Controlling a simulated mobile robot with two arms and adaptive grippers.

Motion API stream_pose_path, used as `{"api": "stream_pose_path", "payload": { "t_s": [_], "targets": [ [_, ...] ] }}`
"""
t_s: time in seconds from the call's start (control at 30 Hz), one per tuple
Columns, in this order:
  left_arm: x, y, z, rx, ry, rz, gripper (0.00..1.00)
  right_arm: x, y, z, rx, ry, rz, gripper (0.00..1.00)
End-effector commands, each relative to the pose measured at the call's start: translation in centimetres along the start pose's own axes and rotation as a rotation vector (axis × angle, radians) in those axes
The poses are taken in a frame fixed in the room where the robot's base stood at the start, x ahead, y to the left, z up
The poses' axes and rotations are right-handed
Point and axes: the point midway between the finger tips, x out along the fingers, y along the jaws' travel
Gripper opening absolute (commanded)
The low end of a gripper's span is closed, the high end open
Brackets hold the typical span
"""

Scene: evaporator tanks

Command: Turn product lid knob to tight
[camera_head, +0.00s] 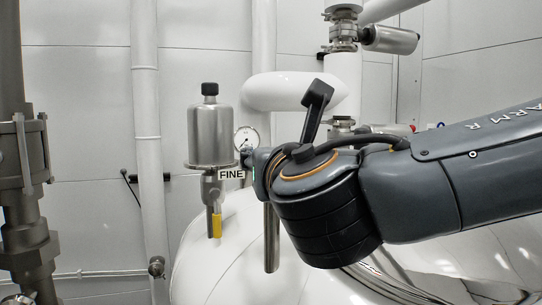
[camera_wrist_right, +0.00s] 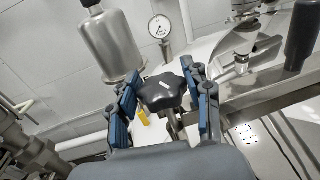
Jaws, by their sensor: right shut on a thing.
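In the right wrist view, the product lid knob (camera_wrist_right: 163,92) is a black lobed knob with a white mark on top. My right gripper (camera_wrist_right: 160,78) has its blue-padded fingers on both sides of the knob and is shut on it. The knob sits on a metal stem, partly hidden by the gripper. In the head view, my right arm comes in from the right. Its dark wrist hides the knob and most of the fingers. My left gripper is in neither view.
A round gauge (camera_head: 246,138) is close behind. A white tank (camera_head: 215,260) lies below. Brown pipework (camera_head: 25,150) stands at far left.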

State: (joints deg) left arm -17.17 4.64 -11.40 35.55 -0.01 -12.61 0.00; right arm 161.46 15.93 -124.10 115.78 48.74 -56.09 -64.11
Motion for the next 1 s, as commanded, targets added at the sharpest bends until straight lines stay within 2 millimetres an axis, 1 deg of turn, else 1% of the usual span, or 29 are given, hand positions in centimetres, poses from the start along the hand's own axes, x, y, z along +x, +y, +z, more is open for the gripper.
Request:
{"api": "stream_pose_path", "payload": {
  "t_s": [0.03, 0.6, 0.8, 1.0],
  "targets": [
    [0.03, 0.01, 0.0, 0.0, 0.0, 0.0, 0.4, 0.04, 0.24, -0.2, -0.002, 0.003, -0.044, 0.18],
    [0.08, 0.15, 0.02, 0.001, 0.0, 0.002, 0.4, 0.1, 0.21, -0.3, 0.001, 0.007, -0.575, 0.18],
    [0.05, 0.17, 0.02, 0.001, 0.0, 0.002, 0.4, 0.08, 0.16, -0.27, 0.0, 0.007, -0.724, 0.18],
    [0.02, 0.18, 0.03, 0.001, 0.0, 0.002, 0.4, 0.04, 0.1, -0.21, -0.001, 0.005, -0.828, 0.18]
  ]
}}
